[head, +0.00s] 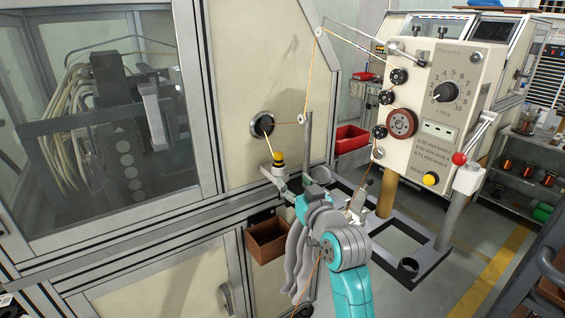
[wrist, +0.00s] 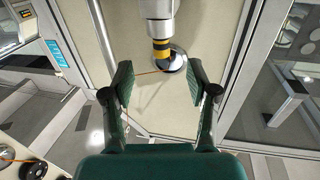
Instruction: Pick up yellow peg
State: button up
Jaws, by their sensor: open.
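The yellow peg (head: 278,158) stands upright on a light grey support (head: 279,172) in front of the cream machine wall. In the wrist view the yellow peg (wrist: 161,49), with dark bands, shows at the top centre at the end of a grey cylinder (wrist: 156,10). My gripper (wrist: 160,80) is open and empty, its dark green fingers apart. The peg appears beyond the fingertips, roughly centred between them, and nothing shows contact. In the head view my arm hides most of the gripper.
A round metal eyelet (head: 262,124) with a copper wire is in the wall close behind the peg. The wire runs over a small pulley (head: 302,119). A tensioner panel (head: 437,100) stands to the right. A brown bin (head: 268,240) hangs below the peg.

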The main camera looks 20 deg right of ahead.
aim_at(280, 161)
jog(key=w, duration=0.3)
jog(key=w+r, duration=0.1)
jog(key=w, duration=0.2)
jog(key=shift+a+r, duration=0.1)
jog(key=shift+a, duration=0.05)
jog(key=shift+w+a+r, duration=0.1)
jog(key=shift+w+a, duration=0.05)
jog(key=shift+w, duration=0.7)
jog(key=shift+w+a+f, duration=0.1)
jog(key=shift+w+a, duration=0.1)
jog(key=shift+w, duration=0.7)
jog(key=shift+w+a+r, duration=0.1)
jog(key=shift+w+a, duration=0.05)
jog(key=shift+w, duration=0.7)
grip_shut()
